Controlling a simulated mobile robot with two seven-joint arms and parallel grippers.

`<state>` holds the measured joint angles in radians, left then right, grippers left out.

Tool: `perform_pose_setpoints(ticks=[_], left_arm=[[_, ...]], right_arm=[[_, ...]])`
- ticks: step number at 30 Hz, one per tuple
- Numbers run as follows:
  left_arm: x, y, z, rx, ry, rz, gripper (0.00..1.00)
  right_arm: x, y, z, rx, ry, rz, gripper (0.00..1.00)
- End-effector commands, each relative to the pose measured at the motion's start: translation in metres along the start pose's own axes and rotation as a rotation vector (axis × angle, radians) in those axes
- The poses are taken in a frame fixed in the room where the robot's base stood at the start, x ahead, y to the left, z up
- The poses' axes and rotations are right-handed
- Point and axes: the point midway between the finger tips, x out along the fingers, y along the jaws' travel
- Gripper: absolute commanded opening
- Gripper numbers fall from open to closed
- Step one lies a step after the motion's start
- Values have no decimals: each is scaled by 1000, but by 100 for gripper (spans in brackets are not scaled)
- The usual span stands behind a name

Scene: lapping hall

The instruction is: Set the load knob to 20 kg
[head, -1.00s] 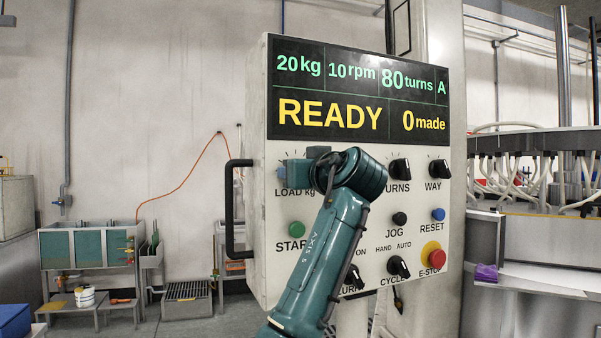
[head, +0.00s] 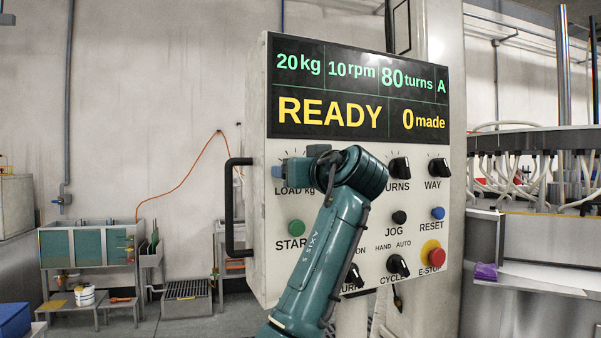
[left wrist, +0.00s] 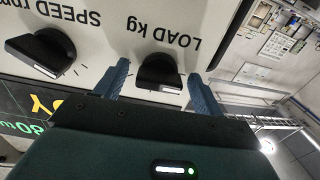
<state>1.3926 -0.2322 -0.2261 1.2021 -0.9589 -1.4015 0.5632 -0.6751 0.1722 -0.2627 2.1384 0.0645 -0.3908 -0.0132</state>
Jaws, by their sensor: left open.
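The black load knob (left wrist: 160,72) shows in the left wrist view, upside down, under the label LOAD kg on the white control panel (head: 345,225). My left gripper (left wrist: 161,84) is open, with one blue finger on each side of the knob. I cannot tell whether the fingers touch it. In the head view my left gripper (head: 289,172) is at the panel's upper left and hides most of the load knob. The panel display (head: 357,92) reads 20 kg, 10 rpm, 80 turns, A, READY and 0 made. My right gripper is not in view.
The speed knob (left wrist: 42,52) is beside the load knob. The turns knob (head: 400,168), way knob (head: 439,168), green start button (head: 297,228) and red E-stop (head: 432,254) share the panel. A black handle (head: 230,208) projects from its left edge.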

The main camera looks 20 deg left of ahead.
Motion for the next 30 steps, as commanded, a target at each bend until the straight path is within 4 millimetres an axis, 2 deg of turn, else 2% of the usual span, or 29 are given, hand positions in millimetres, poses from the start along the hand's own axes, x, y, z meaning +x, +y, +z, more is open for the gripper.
perform_pose_setpoints(ticks=[5, 12, 18, 24, 30], left_arm=[[-25, 1, 2, -3, 2, 5, 69], [-80, 1, 3, -3, 1, 5, 69], [-114, 1, 1, -1, 1, 3, 69], [-129, 0, 1, 0, -1, 1, 69], [-130, 0, 0, -1, -1, 1, 69]], right_arm=[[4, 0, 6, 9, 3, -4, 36], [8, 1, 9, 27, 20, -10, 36], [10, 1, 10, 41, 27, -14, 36], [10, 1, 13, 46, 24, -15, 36], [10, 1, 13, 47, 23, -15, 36]])
